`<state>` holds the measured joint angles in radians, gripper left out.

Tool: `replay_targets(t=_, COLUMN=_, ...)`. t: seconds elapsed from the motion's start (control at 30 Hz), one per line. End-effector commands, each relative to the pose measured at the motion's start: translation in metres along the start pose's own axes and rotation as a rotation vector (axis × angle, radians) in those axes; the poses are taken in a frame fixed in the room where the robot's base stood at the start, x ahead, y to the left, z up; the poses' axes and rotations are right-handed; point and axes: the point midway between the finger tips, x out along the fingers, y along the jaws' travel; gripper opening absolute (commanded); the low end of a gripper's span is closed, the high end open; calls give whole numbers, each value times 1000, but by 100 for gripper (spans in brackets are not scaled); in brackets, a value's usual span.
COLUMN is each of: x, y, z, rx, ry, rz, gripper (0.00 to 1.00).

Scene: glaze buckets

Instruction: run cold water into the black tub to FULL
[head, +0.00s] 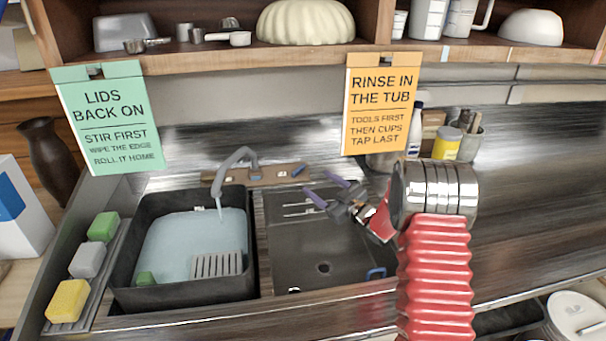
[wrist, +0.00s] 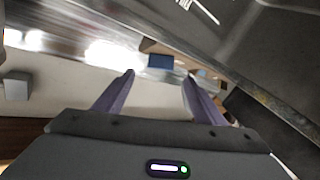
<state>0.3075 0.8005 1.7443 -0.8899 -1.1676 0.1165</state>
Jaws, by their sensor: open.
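The black tub (head: 125,268) stands in the left basin and holds pale blue water (head: 190,240). Its dark walls show above the water; no FULL mark can be read. The grey curved spout (head: 236,158) reaches over the tub, and a thin pale stream seems to fall from its tip. A blue tap handle (head: 298,170) sits at the right end of the wooden ledge (head: 268,176). My gripper (head: 321,185) is open and empty, right of this handle and apart from it. In the wrist view, a blue block, likely the handle (wrist: 160,61), shows beyond the open fingertips (wrist: 158,78).
The right basin (head: 320,250) has a drain and a blue item (head: 376,273). Sponges (head: 88,260) line the left. Two hanging signs (head: 381,105) flank the space above the tap.

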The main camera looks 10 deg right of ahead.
Motion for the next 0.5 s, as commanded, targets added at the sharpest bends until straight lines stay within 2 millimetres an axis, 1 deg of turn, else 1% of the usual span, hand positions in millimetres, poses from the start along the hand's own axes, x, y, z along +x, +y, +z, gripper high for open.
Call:
replay_targets(t=0.03, x=9, y=-1, z=0, rx=-1, ry=1, rz=-3, gripper=64)
replay_targets(t=0.2, x=35, y=-1, z=0, rx=0, ry=1, rz=-2, gripper=64)
replay_targets(t=0.5, x=77, y=-1, z=0, rx=-1, ry=0, rz=-2, gripper=64)
